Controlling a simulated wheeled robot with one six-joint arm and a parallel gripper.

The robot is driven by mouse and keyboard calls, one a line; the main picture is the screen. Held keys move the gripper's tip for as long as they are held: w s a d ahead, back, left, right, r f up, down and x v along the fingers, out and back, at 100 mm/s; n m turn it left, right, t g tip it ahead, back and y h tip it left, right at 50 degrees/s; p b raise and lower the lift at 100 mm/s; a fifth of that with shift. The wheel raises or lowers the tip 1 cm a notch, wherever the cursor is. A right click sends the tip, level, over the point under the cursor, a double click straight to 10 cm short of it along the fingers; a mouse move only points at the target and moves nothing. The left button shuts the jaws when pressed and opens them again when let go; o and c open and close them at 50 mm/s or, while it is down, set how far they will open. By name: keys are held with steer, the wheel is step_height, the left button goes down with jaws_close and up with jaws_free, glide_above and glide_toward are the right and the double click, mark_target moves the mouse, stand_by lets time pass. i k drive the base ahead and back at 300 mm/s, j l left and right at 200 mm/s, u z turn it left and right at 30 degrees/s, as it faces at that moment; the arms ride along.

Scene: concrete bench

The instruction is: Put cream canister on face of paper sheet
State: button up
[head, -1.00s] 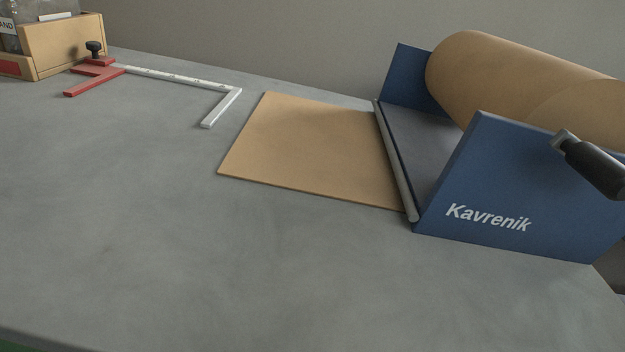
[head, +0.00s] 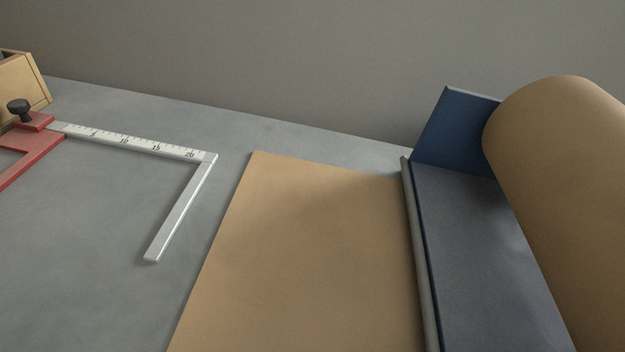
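The brown paper sheet (head: 310,255) lies flat on the grey bench, its right edge at the metal bar of the blue dispenser. Its near end runs out of the bottom of the head view. Nothing rests on the part of the sheet that shows. No cream canister is in view. My gripper is not in view either, so I cannot see whether it holds anything.
The blue dispenser (head: 455,130) with a large brown paper roll (head: 570,170) stands at the right. A red and white caliper (head: 180,205) lies left of the sheet. A wooden box (head: 22,85) is at the far left. Bare bench (head: 90,260) lies left of the sheet.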

mark_target(301, 247)
steer(key=i, duration=0.95)
